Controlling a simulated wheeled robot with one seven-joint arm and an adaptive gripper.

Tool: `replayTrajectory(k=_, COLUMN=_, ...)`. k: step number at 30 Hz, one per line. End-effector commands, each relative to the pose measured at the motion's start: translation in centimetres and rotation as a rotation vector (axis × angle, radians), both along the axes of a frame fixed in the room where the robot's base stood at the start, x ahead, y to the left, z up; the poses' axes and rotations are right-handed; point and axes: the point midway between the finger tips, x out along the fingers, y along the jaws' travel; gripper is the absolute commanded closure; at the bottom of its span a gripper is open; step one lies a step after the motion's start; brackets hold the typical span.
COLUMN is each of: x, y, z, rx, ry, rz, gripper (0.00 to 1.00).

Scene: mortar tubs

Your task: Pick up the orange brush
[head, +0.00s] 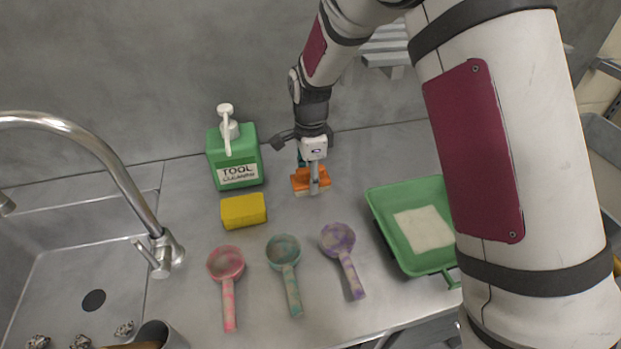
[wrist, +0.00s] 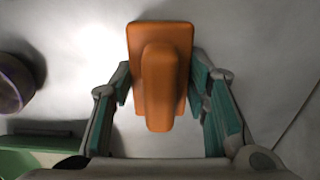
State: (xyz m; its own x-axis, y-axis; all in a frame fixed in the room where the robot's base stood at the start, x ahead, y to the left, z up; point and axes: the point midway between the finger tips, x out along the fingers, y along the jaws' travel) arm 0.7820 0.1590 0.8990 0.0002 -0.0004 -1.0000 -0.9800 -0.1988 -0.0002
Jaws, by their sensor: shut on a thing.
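The orange brush (head: 300,182) is at the back middle of the counter in the head view, right of the green bottle. In the wrist view the orange brush (wrist: 160,40) shows its flat block and raised handle from above. My gripper (head: 313,180) is over it, pointing down. In the wrist view my gripper (wrist: 162,92) has one finger on each side of the brush and is shut on it. The head view does not clearly show whether the brush touches the counter. Its underside is mostly hidden.
A green tool-cleaning bottle (head: 236,160) and a yellow sponge (head: 243,211) stand left of the brush. Pink (head: 226,265), teal (head: 284,252) and purple (head: 338,240) scoops lie in front. A green tray (head: 389,228) is to the right. A sink (head: 60,290) with a faucet (head: 125,180) is far left.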

Motion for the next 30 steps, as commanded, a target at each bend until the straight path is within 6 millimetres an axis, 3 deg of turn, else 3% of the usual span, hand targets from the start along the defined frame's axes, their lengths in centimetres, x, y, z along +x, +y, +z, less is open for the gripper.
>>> replayTrajectory(k=5, x=0.1, y=0.0, z=1.2, rx=0.001, ry=-0.004, rz=0.001, gripper=0.88)
replayTrajectory(k=18, x=0.1, y=0.1, z=8.8, rx=0.002, ry=-0.003, rz=0.0, gripper=0.88)
replayTrajectory(k=23, x=0.0, y=0.0, z=9.9, rx=0.001, ry=-0.001, rz=0.0, gripper=0.88)
replayTrajectory(k=30, x=0.0, y=0.0, z=10.1, rx=0.001, ry=0.0, rz=0.0, gripper=0.88)
